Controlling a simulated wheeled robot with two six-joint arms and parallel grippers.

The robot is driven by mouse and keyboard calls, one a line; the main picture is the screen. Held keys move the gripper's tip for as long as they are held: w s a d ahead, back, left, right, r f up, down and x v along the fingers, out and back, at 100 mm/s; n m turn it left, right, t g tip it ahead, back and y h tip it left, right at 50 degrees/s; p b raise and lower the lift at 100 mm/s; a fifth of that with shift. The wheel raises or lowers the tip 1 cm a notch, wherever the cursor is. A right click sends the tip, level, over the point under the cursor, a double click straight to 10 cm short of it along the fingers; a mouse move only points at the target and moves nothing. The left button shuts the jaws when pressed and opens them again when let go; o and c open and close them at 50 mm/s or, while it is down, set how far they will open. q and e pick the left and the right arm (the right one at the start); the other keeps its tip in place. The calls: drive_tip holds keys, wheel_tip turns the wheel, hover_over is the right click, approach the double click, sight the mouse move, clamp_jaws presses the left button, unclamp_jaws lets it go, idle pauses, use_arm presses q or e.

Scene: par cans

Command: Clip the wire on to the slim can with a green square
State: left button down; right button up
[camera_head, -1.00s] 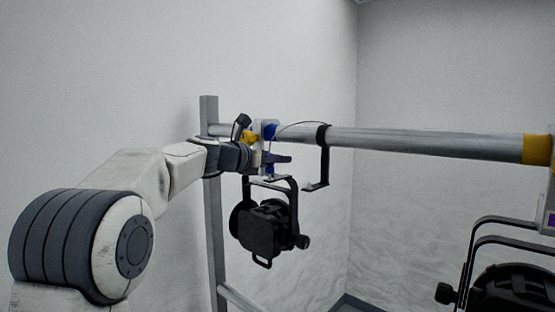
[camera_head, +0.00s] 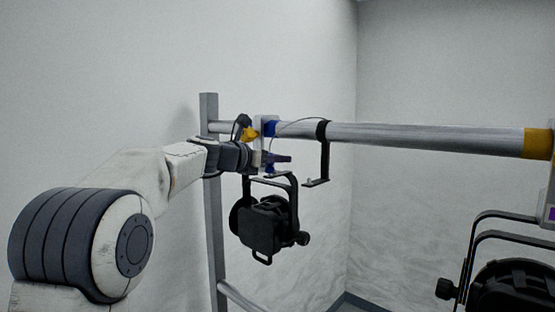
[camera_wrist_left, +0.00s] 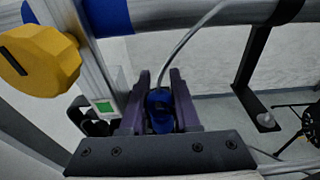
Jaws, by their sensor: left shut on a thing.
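The slim black can (camera_head: 266,222) hangs by its yoke below the rail. The green square (camera_wrist_left: 105,107) is on the grey clamp above it, and shows in the left wrist view left of my fingers. My left gripper (camera_head: 280,159) is beside the clamp, above the can's yoke. In the left wrist view its purple fingers (camera_wrist_left: 160,100) are shut on the blue clip (camera_wrist_left: 159,107). The grey wire (camera_wrist_left: 190,35) runs up from the clip to the rail. Whether the clip touches the clamp or yoke is hidden. My right gripper is out of view.
The metal rail (camera_head: 420,137) crosses the room above the can. A black hooked bracket (camera_head: 324,160) hangs just right of my gripper. A yellow knob (camera_wrist_left: 40,60) sticks out beside the clamp. Another black can (camera_head: 515,290) with a purple square hangs at lower right.

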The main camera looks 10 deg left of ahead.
use_arm(q)
drive_tip(key=shift+f+b, duration=0.4)
idle(0.4)
drive_tip(key=c, duration=0.6)
unclamp_jaws()
drive_tip(key=shift+o, duration=0.2)
drive_tip(key=shift+s+a, duration=0.25)
drive_tip(key=shift+s, duration=0.05)
drive_tip(key=b+v, duration=0.4)
drive_tip(key=v, duration=0.5)
drive_tip(key=shift+s+a, duration=0.2)
drive_tip(key=shift+s, duration=0.1)
